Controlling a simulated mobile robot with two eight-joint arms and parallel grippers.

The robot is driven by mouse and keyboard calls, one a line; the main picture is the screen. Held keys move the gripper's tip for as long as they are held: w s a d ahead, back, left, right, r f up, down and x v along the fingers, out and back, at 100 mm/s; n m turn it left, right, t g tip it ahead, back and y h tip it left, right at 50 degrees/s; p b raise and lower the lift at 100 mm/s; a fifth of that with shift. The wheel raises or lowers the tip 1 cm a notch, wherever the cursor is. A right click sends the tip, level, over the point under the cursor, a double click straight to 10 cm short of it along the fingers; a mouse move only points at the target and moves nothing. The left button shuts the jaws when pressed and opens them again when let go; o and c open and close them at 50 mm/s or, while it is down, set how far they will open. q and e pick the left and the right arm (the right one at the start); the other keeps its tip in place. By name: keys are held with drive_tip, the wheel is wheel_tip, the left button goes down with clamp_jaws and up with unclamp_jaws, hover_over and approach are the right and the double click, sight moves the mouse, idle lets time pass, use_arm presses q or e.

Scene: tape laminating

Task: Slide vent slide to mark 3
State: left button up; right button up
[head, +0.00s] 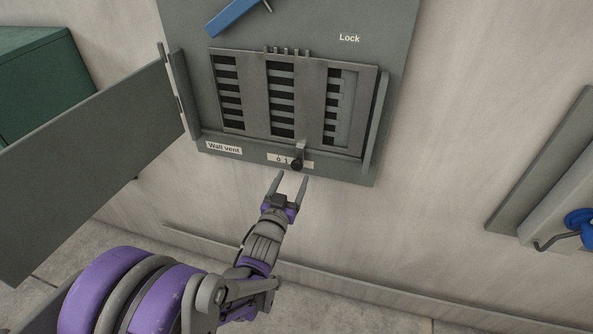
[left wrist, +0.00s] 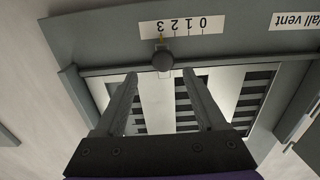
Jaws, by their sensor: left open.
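The wall vent (head: 301,95) has a grey slotted slide panel, with dark slots showing in several columns. Its dark round knob (head: 297,163) is at the bottom edge, in front of the number label (head: 274,157) and hiding part of it. In the left wrist view the knob (left wrist: 163,60) is below the label (left wrist: 183,27), and a small orange pointer (left wrist: 161,40) lines up with the end digit 3. My left gripper (head: 293,178) is open and empty just below the knob. In the left wrist view its fingertips (left wrist: 160,76) are either side of the knob's line, apart from it.
A grey hinged door (head: 85,165) stands open at the left. A blue handle (head: 232,15) is above the vent beside the "Lock" label (head: 349,37). A green box (head: 40,85) is at far left, and a grey panel with a blue part (head: 578,217) is at right.

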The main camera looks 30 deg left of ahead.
use_arm(q)
drive_tip(key=v, duration=0.4)
drive_tip(key=shift+s, duration=0.1)
drive_tip(key=shift+d, duration=0.1)
idle(0.3)
drive_tip(key=s+d+f+m+g+h+p, duration=0.1)
drive_tip(key=s+d+f+g+h, duration=0.1)
drive_tip(key=s+d+g, duration=0.4)
drive_tip(key=s+d+f+m+g+h+p, duration=0.1)
drive_tip(key=s+d+f+g, duration=0.3)
drive_tip(key=s, duration=0.8)
drive_tip(key=shift+s+d+m+g+h, duration=0.3)
drive_tip(key=shift+s+d+g+h, duration=0.15)
drive_tip(key=shift+d+g, duration=0.7)
drive_tip(key=shift+a, duration=0.15)
